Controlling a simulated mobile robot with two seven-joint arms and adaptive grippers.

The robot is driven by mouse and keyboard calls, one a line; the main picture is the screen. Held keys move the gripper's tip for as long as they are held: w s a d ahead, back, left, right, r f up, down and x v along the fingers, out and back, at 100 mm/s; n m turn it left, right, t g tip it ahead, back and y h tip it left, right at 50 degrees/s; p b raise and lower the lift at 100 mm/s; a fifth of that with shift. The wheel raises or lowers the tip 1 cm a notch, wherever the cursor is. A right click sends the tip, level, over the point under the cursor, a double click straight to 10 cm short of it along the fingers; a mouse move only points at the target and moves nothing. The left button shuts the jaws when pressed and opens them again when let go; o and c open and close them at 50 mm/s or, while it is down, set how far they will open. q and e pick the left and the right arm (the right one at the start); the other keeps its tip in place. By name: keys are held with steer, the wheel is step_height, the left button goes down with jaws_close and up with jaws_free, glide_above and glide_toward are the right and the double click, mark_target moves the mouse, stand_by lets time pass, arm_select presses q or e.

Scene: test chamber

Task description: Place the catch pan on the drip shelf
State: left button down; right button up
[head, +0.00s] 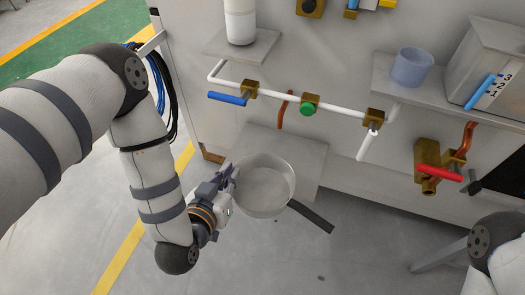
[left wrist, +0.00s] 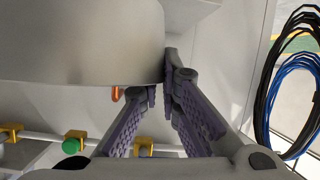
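The catch pan (head: 263,188) is a round, shallow grey pan with a black handle (head: 312,216) pointing down and right in the head view. My left gripper (head: 231,181) is at its left side, with its fingers at the rim. In the left wrist view the pan's wall (left wrist: 80,45) fills the upper left, and the fingers (left wrist: 162,88) close at its edge, partly hidden by it. The pan looks level and empty, and overlaps the front of the drip shelf (head: 275,142), a low light-grey plate on the wall. Whether they touch is unclear. My right gripper is out of view.
Above the shelf runs a white pipe (head: 285,97) with a blue lever (head: 227,98) and green knob (head: 309,103). A red-handled valve (head: 438,173) is at right. A cup (head: 411,67) stands on an upper ledge. Cables (left wrist: 285,85) hang at the left wall edge.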

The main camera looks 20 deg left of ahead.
arm_select(q)
steer(key=w+b, duration=0.2)
steer(key=w, duration=1)
steer(key=shift+w, duration=0.9)
step_height(320, 180, down, 4)
steer(key=shift+r+b, duration=0.2)
steer(key=shift+b, duration=0.7)
steer(key=c, duration=1.8)
jaws_free()
steer(key=shift+r, duration=0.1)
